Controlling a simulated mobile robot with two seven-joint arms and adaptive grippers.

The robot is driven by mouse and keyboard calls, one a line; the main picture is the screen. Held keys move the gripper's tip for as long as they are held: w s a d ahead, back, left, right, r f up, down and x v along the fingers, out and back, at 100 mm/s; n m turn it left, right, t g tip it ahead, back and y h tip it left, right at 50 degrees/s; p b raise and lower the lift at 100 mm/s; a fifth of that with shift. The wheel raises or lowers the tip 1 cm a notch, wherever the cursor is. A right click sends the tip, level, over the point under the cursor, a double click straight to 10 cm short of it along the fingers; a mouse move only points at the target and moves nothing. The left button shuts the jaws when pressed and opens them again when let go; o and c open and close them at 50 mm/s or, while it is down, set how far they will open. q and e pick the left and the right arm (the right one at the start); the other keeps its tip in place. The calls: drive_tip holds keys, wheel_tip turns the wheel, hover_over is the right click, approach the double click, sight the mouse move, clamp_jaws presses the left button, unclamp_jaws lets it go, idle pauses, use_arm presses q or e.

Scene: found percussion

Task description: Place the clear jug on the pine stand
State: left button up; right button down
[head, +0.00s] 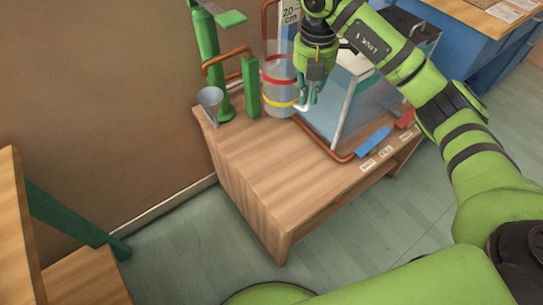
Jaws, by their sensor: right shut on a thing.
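The clear jug (277,72), a see-through cylinder with a red band and a yellow band, is upright over the back part of a wooden table. I cannot tell whether its base touches the tabletop. My right gripper (308,98) points down at the jug's right side and is shut on it, near a pale handle-like part. The fingers partly hide that side. Light wooden pieces with a green leg (75,215) show at the lower left; I cannot tell whether they are the pine stand. My left gripper is out of view.
The wooden table (255,165) has a clear front left area. A large glass tank (345,115) stands right of the jug. A metal cone (210,101), green posts (251,86) and orange pipes crowd the left. Blue (373,141) and red blocks lie at the front right.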

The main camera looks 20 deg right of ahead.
sight(307, 108)
drive_tip(key=shift+w+f+m, duration=0.1)
drive_tip(key=shift+f+m, duration=0.15)
drive_tip(key=shift+m, duration=0.25)
wheel_tip(307, 108, down, 5)
drive_tip(key=shift+b, duration=0.85)
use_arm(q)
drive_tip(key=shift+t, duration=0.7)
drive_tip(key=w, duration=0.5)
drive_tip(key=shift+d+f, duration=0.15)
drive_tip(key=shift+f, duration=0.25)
use_arm(e)
wheel_tip(307, 108, down, 13)
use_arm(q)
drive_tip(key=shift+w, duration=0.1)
use_arm(e)
drive_tip(key=shift+r, duration=0.1)
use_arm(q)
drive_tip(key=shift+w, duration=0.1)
use_arm(e)
drive_tip(key=c, duration=1.3)
unclamp_jaws()
